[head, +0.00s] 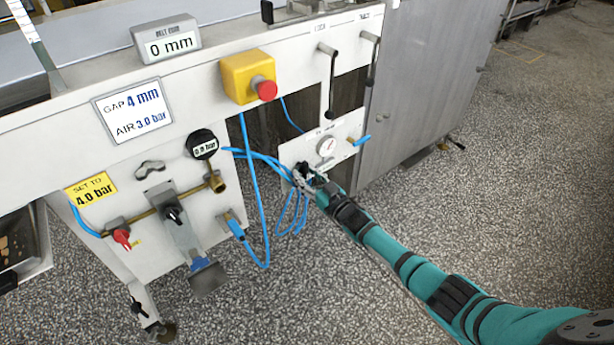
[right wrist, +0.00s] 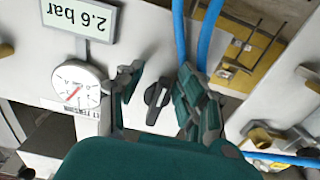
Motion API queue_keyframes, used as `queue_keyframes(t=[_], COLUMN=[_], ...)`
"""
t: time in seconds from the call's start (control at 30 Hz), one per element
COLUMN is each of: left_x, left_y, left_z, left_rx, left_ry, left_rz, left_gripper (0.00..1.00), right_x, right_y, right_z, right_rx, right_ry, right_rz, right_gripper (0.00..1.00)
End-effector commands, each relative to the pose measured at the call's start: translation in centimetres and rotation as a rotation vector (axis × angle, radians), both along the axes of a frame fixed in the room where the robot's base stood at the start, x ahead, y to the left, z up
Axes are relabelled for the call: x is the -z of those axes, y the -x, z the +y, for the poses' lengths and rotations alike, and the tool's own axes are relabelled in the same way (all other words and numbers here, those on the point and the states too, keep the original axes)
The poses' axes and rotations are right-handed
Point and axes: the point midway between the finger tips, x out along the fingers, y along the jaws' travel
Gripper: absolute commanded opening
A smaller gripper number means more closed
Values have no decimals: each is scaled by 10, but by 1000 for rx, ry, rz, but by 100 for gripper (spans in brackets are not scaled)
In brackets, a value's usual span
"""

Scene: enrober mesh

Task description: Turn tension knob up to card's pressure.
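In the right wrist view, a black tension knob (right wrist: 157,95) sits on a pale panel. My right gripper (right wrist: 158,75) is open, with one finger on each side of the knob and a gap showing on both sides. A display (right wrist: 80,16) above left of it reads 2.6 bar, and a round dial gauge (right wrist: 74,86) is beside it. In the head view my right gripper (head: 306,176) is at the small panel (head: 345,137) and hides the knob. A white card (head: 133,110) reads GAP 4 mm, AIR 3.0 bar. My left gripper is not in view.
A yellow tag (head: 91,191) reads SET TO 4.0 bar, near a red-handled valve (head: 122,237) and a round digital gauge (head: 203,144). A red emergency button (head: 265,89) sits on a yellow box. Blue hoses (head: 253,195) hang left of the gripper. Open floor lies to the right.

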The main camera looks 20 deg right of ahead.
Motion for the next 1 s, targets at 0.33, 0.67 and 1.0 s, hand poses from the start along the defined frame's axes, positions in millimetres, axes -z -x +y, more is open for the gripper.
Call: queue_keyframes(t=[0.33,0.67,1.0], left_x=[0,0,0], left_y=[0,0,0], left_z=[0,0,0], left_rx=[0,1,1], left_ry=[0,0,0], left_rz=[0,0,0], left_gripper=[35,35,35], right_x=[1,2,2], right_y=[1,28,94], right_z=[2,-8,-33], right_rx=[-2,-4,-2], right_ry=[0,1,2], right_rz=[1,3,2], right_gripper=[35,35,35])
